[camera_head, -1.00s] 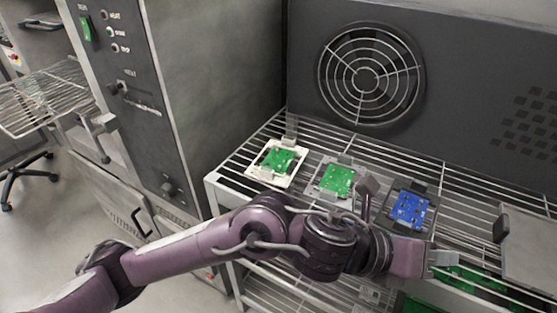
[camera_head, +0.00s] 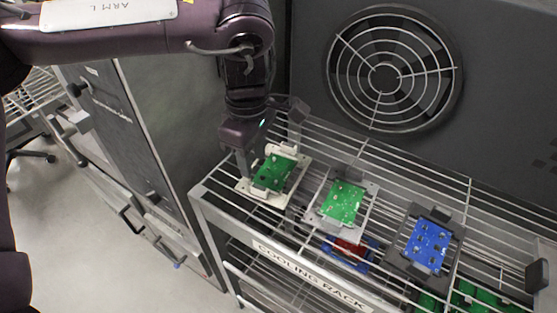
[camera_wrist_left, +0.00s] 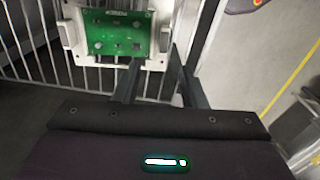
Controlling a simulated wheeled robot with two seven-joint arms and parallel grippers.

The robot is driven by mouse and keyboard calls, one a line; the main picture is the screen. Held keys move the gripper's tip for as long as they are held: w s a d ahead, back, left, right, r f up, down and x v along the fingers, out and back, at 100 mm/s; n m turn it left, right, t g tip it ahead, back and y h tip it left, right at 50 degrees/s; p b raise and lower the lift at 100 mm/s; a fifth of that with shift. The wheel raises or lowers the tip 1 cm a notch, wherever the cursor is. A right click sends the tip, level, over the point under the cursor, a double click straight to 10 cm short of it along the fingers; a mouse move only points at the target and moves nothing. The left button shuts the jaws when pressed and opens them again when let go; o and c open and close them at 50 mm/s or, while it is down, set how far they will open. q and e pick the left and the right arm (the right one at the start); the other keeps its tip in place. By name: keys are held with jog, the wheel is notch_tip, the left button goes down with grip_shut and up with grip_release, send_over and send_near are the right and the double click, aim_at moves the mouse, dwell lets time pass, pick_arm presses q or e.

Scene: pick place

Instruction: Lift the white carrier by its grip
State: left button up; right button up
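The white carrier (camera_head: 262,196) lies flat at the left end of the rack's top shelf, with a green circuit board on it. Pale raised tabs stand at its ends; the far one (camera_head: 281,151) shows clearly. My left gripper (camera_head: 243,166) points down at the carrier's left side, its fingers partly hidden in the head view. In the left wrist view, the fingers (camera_wrist_left: 155,62) are apart just below the board's near edge, and the white carrier (camera_wrist_left: 72,52) is ahead of them. Nothing is clearly held between them. Contact cannot be told. My right gripper is out of view.
A grey carrier (camera_head: 316,216) with a green board lies just right of the white one. A dark carrier (camera_head: 399,262) with a blue board is farther right. A dark panel with a round fan guard (camera_head: 393,68) stands behind. Other boards are on the lower shelf.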

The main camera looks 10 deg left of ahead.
aim_at(254, 185)
pick_arm(q)
jog(key=f, duration=0.4)
jog(key=f+p, duration=0.1)
jog(key=f, duration=0.2)
jog(key=shift+s+f, duration=0.1)
jog(key=shift+s, duration=0.15)
grip_shut()
